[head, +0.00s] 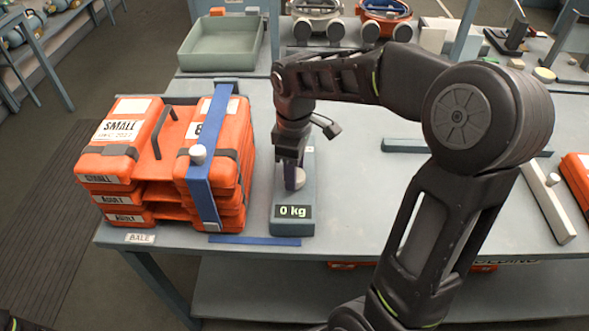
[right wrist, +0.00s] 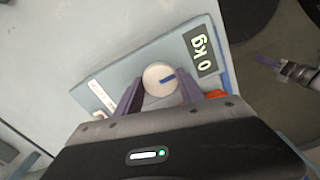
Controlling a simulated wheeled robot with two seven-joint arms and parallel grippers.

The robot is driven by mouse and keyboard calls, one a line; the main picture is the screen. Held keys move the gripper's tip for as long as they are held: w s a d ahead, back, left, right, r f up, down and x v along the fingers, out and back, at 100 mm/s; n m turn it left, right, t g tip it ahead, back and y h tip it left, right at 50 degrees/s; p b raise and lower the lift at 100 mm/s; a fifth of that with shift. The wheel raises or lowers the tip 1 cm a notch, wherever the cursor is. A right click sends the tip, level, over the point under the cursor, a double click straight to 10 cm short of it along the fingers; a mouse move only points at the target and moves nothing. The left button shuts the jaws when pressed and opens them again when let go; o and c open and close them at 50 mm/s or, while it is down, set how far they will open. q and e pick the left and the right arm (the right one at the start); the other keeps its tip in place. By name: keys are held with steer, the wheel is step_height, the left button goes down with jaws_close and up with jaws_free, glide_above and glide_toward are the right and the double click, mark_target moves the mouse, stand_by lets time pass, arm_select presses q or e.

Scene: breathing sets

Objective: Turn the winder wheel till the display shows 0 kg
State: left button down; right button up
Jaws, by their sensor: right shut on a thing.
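The winder is a grey-blue block (head: 293,226) on the table, right of the orange bale. Its display (head: 293,211) reads 0 kg, and the same reading shows upside down in the right wrist view (right wrist: 202,53). The pale round winder wheel (right wrist: 160,77) has a blue mark on its face. My right gripper (head: 293,178) points down over the winder and is shut on the wheel, one purple finger on each side. My left gripper (right wrist: 282,68) shows only small at the right of the right wrist view; its opening is unclear.
A stack of orange cases (head: 125,150) with a blue strap (head: 213,150) stands close left of the winder. A green tray (head: 220,45) is at the back. A blue strip (head: 255,241) lies along the front edge.

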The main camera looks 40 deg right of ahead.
steer(key=o, duration=1.4)
steer(key=shift+c, duration=0.2)
step_height(320, 180, up, 8)
steer(key=shift+f, duration=0.1)
